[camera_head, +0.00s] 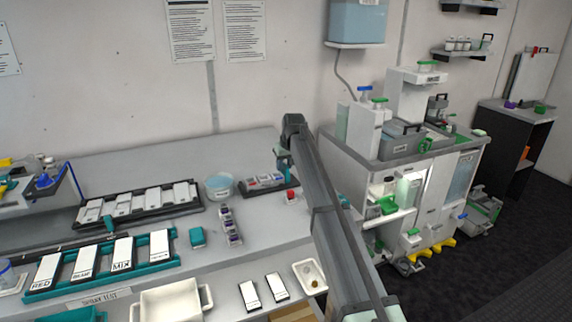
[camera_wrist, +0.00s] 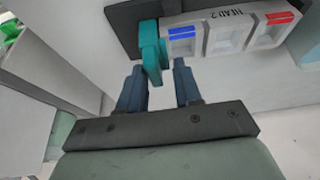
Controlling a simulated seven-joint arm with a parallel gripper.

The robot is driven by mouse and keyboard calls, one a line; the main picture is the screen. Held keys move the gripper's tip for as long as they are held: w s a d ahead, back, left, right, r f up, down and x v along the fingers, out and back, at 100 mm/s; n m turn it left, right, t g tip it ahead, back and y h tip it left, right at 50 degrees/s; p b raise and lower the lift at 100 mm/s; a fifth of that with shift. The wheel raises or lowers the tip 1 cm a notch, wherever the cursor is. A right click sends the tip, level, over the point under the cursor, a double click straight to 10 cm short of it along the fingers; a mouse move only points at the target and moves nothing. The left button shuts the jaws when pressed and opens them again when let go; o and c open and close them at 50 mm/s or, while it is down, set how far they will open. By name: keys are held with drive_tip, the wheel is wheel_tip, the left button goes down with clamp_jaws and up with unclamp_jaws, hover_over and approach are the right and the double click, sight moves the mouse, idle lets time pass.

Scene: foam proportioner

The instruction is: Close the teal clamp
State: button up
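The teal clamp (camera_wrist: 151,52) shows in the wrist view as an upright teal lever at the left end of a dark holder (camera_wrist: 122,16). White blocks with blue and red marks sit in the holder, and one label reads "HEAD 2". My gripper (camera_wrist: 159,68) is open, its two dark fingers apart. The clamp's lower end reaches toward the gap between the fingertips, nearer the left one. I cannot tell whether they touch. In the head view, my gripper (camera_head: 283,160) is at the holder (camera_head: 262,190) on the bench, and my arm hides part of that area.
A bowl of blue liquid (camera_head: 219,185) stands left of the holder. A row of small blocks (camera_head: 230,226) and a teal box (camera_head: 197,237) lie in front. A white equipment cabinet (camera_head: 345,165) stands to the right. Bare bench lies behind the holder.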

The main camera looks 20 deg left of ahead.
drive_tip(key=shift+o, duration=0.4)
drive_tip(key=shift+d, duration=0.1)
drive_tip(key=shift+r, duration=0.3)
drive_tip(key=v, duration=1.3)
drive_tip(key=shift+s, duration=0.15)
